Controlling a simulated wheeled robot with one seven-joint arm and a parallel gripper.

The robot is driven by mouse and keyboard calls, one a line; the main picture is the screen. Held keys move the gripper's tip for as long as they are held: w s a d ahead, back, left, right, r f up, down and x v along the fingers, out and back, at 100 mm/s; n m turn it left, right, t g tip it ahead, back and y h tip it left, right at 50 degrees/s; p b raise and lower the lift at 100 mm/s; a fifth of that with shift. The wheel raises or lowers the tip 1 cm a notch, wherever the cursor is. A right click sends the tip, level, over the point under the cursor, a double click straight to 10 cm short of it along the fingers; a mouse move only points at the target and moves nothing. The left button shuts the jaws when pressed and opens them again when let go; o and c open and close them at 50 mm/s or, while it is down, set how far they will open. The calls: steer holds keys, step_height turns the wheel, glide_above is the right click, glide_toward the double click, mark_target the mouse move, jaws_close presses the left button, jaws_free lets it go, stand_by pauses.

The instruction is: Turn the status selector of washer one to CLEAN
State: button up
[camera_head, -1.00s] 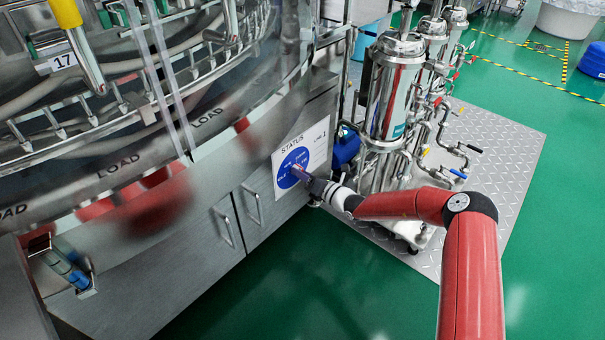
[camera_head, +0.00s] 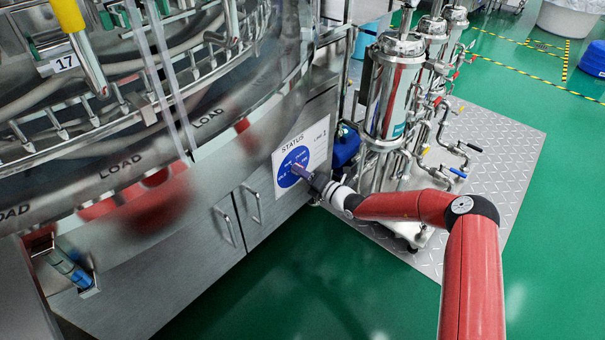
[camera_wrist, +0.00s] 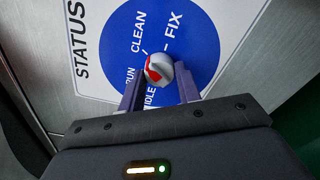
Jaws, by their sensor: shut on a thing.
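The status panel (camera_head: 318,135) is a white plate with a blue disc (camera_head: 284,177) on the washer's front, marked STATUS and LINE 1. In the wrist view the disc (camera_wrist: 205,35) carries the words CLEAN, FIX, RUN and IDLE. The selector knob (camera_wrist: 158,66) is round and pale with a red mark on its left side. The mark faces the RUN and CLEAN side; I cannot tell its exact setting. My gripper (camera_wrist: 160,82) is shut on the knob, one finger at each side. In the head view my gripper (camera_head: 300,172) is at the disc and hides the knob.
The steel washer front has door handles (camera_head: 250,203) left of the panel. The green floor (camera_head: 310,280) in front is clear.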

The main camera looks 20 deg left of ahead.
steer(key=o, duration=1)
steer(key=shift+c, duration=0.2)
steer(key=v, duration=0.8)
steer(key=shift+w, duration=0.1)
